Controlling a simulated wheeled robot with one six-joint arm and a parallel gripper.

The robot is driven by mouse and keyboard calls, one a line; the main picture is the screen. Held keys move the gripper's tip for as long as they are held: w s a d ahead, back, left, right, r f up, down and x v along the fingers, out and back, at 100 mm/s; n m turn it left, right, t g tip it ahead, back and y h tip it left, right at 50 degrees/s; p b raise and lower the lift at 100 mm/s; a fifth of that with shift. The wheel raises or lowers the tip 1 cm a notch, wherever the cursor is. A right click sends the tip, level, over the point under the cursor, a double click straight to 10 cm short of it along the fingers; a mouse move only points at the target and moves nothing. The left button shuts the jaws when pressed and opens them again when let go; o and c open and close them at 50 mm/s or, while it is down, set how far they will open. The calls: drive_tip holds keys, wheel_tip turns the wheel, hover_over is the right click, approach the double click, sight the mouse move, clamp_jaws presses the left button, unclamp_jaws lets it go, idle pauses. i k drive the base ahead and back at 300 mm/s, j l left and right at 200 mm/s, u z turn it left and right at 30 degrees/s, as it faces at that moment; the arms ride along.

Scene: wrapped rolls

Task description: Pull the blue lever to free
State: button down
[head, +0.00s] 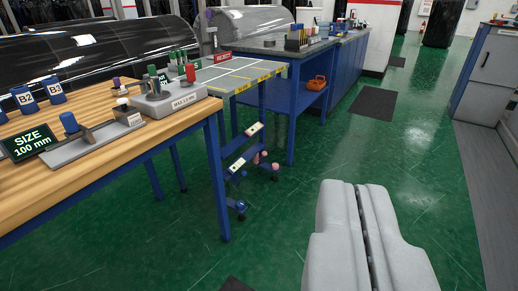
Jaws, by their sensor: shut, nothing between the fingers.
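My gripper (356,192) is grey and reaches in from the bottom right over the green floor. Its two fingers are together with only a dark seam between them, and it holds nothing. A small blue part with a rounded end (240,206) sits low by a caster of the trolley, left of my gripper and apart from it. It may be the blue lever, but it is too small to tell. Pink rounded parts (263,156) and two pale labels (254,129) show on the trolley's lower frame. The trolley's marked grey top (232,76) has yellow labels.
A wooden bench (120,142) with blue legs stands at left, bearing a scale (170,104) and a size sign (28,142). A dark mat (374,105) lies on otherwise open floor.

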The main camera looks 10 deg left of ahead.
sight(244, 174)
drive_tip(key=i+u, duration=0.15)
drive_tip(key=i, duration=0.3)
drive_tip(key=i+l+u, duration=0.15)
drive_tip(key=i, duration=0.35)
drive_tip(key=i+l+u, duration=0.1)
drive_tip(key=i, duration=0.35)
drive_tip(key=i+l+u, duration=0.15)
drive_tip(key=i, duration=0.3)
drive_tip(key=l, duration=0.1)
